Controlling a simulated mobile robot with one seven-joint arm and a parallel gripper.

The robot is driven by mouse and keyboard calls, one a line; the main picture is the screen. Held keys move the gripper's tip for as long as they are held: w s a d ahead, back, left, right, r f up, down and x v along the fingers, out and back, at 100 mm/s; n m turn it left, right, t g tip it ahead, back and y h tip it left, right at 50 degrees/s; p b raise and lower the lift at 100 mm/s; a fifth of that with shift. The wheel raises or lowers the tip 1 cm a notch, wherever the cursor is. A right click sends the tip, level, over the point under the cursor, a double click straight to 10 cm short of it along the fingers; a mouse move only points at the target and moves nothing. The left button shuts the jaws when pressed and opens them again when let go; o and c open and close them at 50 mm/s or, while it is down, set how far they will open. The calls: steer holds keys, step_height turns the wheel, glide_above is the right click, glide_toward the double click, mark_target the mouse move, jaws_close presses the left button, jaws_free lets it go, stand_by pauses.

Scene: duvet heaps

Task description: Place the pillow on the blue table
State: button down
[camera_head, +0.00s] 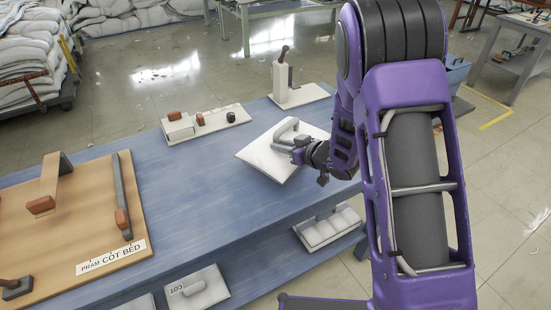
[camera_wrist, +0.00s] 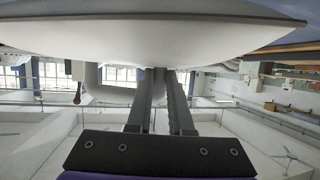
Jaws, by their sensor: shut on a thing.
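The pillow (camera_head: 268,160) looks like a white, flat, square-edged piece with a pale grey loop like a handle on top. It is over the right part of the blue table (camera_head: 215,185), and the head view does not show clearly whether it touches the top. My gripper (camera_head: 300,150) is at its right side, shut on it near the loop. In the wrist view the white pillow (camera_wrist: 150,38) fills the top, and both fingers of my gripper (camera_wrist: 164,75) reach up to it. The exact grip point is partly hidden.
A wooden board (camera_head: 80,228) lies at the table's left. A white tray with small blocks (camera_head: 206,122) and a white stand (camera_head: 280,82) are along the back edge. White pieces (camera_head: 328,228) sit on a lower shelf. White heaps (camera_head: 30,55) are at the far left. The table's middle is clear.

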mark_target(281, 156)
steer(key=shift+f, duration=2.15)
steer(key=shift+b, duration=0.3)
steer(key=shift+f, duration=0.25)
steer(key=c, duration=0.8)
jaws_free()
steer(key=shift+r, duration=0.1)
steer(key=shift+r, duration=0.25)
steer(key=v, duration=1.2)
steer(key=shift+f+p, duration=0.25)
steer(key=shift+p, duration=0.15)
